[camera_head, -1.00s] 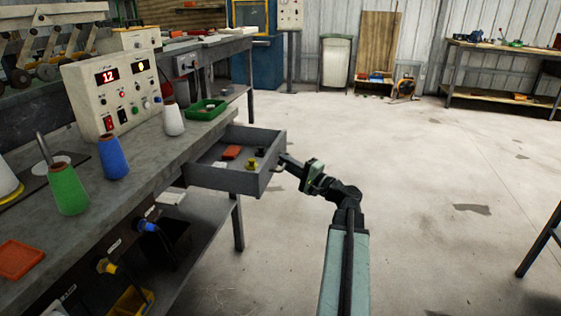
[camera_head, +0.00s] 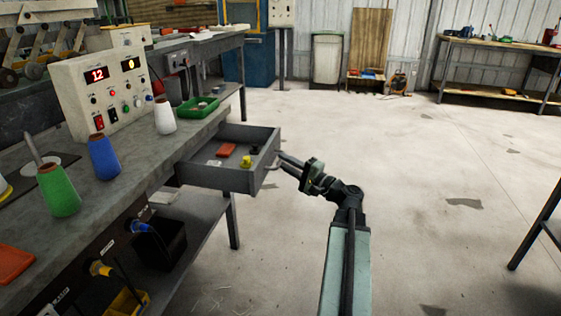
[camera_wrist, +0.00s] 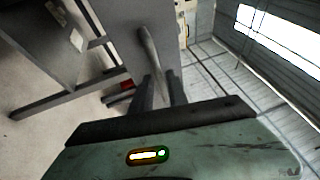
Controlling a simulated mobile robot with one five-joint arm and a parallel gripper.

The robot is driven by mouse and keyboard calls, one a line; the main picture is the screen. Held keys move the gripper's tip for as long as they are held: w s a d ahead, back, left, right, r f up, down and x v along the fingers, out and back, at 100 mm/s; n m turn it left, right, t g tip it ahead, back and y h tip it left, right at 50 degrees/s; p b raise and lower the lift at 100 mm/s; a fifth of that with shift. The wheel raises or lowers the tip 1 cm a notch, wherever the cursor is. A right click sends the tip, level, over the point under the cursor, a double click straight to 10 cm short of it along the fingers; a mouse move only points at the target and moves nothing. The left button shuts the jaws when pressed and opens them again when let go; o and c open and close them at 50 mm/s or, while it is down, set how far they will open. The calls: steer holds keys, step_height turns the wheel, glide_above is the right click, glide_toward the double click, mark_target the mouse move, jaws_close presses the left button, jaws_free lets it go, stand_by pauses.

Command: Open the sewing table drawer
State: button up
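The sewing table drawer (camera_head: 215,177) is a grey open-topped box, pulled well out of the right side of the grey table (camera_head: 128,190). It holds a flat orange-red item (camera_head: 227,150) and a small yellow item (camera_head: 246,162). My gripper (camera_head: 282,157) is at the drawer's front face. In the wrist view the grey bar of the drawer handle (camera_wrist: 149,48) runs between the two dark fingers of my gripper (camera_wrist: 162,82), which sit close on either side of it. The far part of the handle is hidden in the head view.
On the table stand a control box (camera_head: 105,85), several thread cones, a green tray (camera_head: 197,107) and an orange-red tray (camera_head: 14,262). A table leg (camera_head: 232,222) stands below the drawer. The floor right of the drawer is clear, with another table's leg (camera_head: 540,230) at the far right.

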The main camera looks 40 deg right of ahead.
steer(key=v, duration=0.6)
steer(key=shift+b, duration=0.35)
